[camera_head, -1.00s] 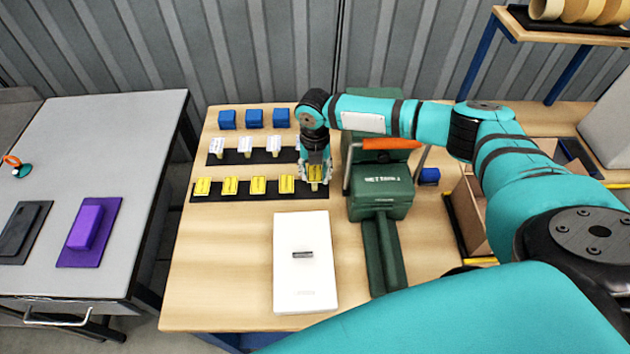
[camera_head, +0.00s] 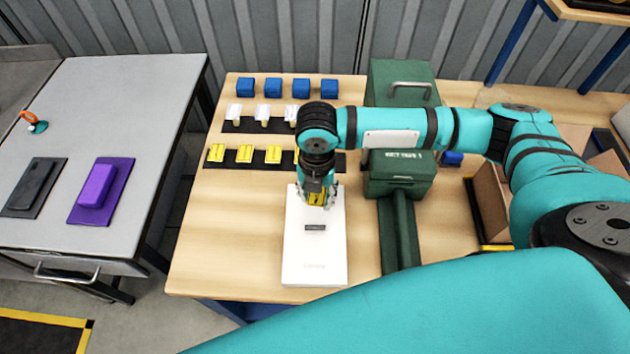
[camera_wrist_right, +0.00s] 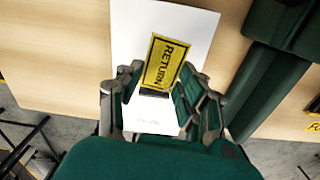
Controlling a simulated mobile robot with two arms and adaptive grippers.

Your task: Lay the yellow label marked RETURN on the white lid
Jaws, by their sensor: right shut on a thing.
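The white lid (camera_head: 314,258) lies on the wooden table, with a small dark bar (camera_head: 315,228) on its middle. My right gripper (camera_head: 318,200) is shut on a yellow label (camera_head: 317,197) over the far end of the lid. In the right wrist view the label (camera_wrist_right: 165,63) reads RETURN and sits between the fingers of the gripper (camera_wrist_right: 160,88), with the white lid (camera_wrist_right: 195,25) behind it. I cannot tell whether the label touches the lid. My left gripper is not in view.
Several yellow labels (camera_head: 244,154) stand on a black strip behind the lid, with white ones (camera_head: 264,113) and blue blocks (camera_head: 277,88) farther back. A green dispenser-like thing (camera_head: 401,225) stands right of the lid. A grey table (camera_head: 105,130) with a purple block (camera_head: 98,186) is at left.

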